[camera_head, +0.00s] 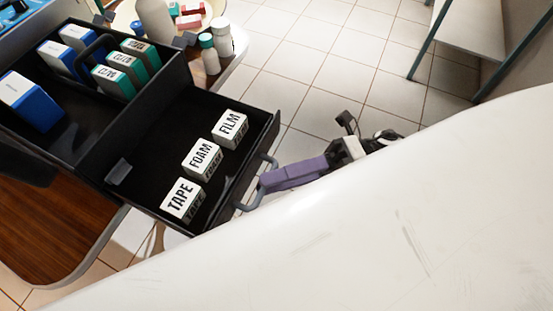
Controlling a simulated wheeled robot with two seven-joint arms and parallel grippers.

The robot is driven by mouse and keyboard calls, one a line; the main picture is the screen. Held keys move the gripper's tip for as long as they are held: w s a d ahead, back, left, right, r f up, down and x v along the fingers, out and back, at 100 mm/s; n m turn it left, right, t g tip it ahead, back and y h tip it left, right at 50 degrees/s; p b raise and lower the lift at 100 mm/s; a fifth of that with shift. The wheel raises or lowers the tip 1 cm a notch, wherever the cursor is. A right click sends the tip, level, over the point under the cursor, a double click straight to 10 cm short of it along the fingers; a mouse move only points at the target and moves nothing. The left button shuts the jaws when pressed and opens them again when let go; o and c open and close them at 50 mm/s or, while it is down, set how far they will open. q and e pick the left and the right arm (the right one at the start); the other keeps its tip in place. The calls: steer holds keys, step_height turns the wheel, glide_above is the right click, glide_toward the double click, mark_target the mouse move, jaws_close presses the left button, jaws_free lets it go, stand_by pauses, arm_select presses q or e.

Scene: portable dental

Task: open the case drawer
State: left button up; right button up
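The black case (90,115) stands on a wood-topped surface at the left. Its drawer (135,160) is pulled out toward the lower right, its inside in plain view. White boxes marked TAPE (182,199), FOAM (202,157) and FILM (230,127) stand in it. The grey drawer handle (246,205) is on the drawer's outer front. My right gripper (265,183), with purple fingers, is at the handle. Its fingers look closed around the bar, which they partly hide. My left gripper is not in view.
White bottles (222,38) stand on a round-edged table behind. A shelf unit (468,30) stands at the top right. Tiled floor (330,60) lies open between. A large white surface covers the lower right.

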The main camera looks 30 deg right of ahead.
steer(key=s+d+f+b, duration=0.1)
steer(key=d, duration=0.9)
steer(key=shift+f, duration=0.15)
steer(key=shift+s, duration=0.15)
